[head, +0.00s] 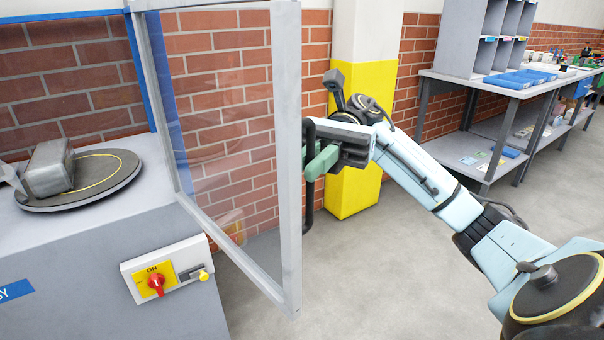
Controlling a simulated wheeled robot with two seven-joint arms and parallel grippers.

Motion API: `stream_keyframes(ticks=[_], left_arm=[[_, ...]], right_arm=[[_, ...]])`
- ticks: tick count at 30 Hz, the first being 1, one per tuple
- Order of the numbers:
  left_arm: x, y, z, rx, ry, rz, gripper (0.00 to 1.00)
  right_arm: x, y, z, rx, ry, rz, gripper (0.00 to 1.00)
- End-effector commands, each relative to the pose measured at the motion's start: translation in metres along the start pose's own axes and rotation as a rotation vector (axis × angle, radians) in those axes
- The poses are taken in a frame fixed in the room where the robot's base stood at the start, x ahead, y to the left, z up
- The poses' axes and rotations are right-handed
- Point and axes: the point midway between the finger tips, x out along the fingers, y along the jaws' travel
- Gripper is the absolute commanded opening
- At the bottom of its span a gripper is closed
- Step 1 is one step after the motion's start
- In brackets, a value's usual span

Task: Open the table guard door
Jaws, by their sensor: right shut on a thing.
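The table guard door (222,130) is a clear panel in a grey frame. It stands swung out from the grey machine table (90,270), reaching toward me and over the floor. A dark vertical handle (308,200) is on the door's right-hand post. My right gripper (318,162) has its green fingers at this handle and is shut on it. My right arm comes in from the lower right. My left gripper does not show.
A yellow and white pillar (362,190) stands behind my gripper. Grey shelving benches (425,110) stand at right. The floor between is clear.

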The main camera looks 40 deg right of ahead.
Motion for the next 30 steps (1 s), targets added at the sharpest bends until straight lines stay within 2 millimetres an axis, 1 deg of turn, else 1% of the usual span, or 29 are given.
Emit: stream_keyframes(ticks=[6, 14, 15, 18, 26, 30], left_arm=[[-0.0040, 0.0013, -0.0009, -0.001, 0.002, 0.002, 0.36], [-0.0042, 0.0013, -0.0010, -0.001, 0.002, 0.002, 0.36], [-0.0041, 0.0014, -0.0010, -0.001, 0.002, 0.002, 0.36], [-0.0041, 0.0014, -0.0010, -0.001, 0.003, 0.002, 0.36], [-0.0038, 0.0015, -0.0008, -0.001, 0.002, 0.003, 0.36], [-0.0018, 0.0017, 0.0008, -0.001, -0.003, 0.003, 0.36]], right_arm=[[-0.0032, 0.0001, 0.0006, -0.001, 0.000, 0.000, 0.00], [-0.0032, 0.0000, 0.0008, 0.000, 0.000, 0.000, 0.00], [-0.0032, 0.0000, 0.0008, 0.000, 0.000, 0.000, 0.12], [-0.0031, 0.0000, 0.0007, 0.000, 0.000, 0.000, 0.25], [-0.0031, 0.0001, 0.0002, 0.000, 0.000, 0.001, 0.25], [-0.0082, 0.0008, -0.0006, 0.001, 0.000, -0.001, 0.25]])
